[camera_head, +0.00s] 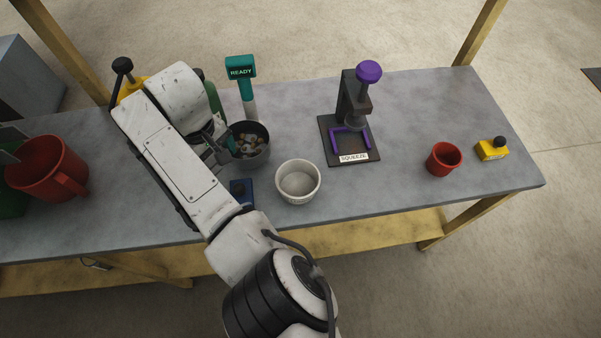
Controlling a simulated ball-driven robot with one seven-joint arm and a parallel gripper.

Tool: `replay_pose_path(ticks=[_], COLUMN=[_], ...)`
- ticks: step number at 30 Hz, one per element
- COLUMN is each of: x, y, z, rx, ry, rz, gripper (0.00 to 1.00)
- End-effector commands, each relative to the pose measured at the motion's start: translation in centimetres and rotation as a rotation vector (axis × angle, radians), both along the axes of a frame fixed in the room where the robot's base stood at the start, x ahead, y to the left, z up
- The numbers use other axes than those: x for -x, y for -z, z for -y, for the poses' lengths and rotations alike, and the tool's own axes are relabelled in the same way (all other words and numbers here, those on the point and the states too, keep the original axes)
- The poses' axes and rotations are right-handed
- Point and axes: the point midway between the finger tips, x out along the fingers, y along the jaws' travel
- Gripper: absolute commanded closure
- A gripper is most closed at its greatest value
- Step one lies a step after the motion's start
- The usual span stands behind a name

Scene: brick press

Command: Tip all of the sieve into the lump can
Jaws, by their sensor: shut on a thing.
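A dark round vessel (258,161), which looks like the sieve, holds several brown and pale lumps. It is near the middle of the bench and looks about level. My gripper (229,149) is at its left side, shut on it; the fingertips are partly hidden by my arm. I cannot tell whether the sieve touches the bench. A white round can (298,194) with small lettering on its front stands just right of and nearer than the sieve. It looks empty, and may be the lump can; the lettering is too small to read.
A black press (350,110) with a purple knob and a "SQUEEZE" label stands right of centre. A teal "READY" sign (241,68) is behind the sieve. A red cup (444,160) and yellow block (491,149) are right; a red jug (45,170) is left. A blue block (241,190) is near the can.

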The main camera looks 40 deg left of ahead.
Motion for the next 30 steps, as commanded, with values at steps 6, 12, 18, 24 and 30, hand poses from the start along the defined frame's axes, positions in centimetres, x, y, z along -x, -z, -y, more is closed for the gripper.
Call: replay_pose_path(ticks=[6, 12, 18, 24, 30], x=[-0.1, -0.1, -0.1, -0.2, -0.2], y=[-0.7, -1.5, -1.9, -1.9, -2.2], z=[0.3, 1.3, 2.6, 4.0, 4.8], rx=[-0.018, -0.088, -0.187, -0.286, -0.355], ry=[-0.006, -0.007, -0.008, -0.006, -0.007], rz=[0.017, 0.016, 0.011, 0.004, 0.002], gripper=[0.59, 0.59, 0.59, 0.59, 0.59])
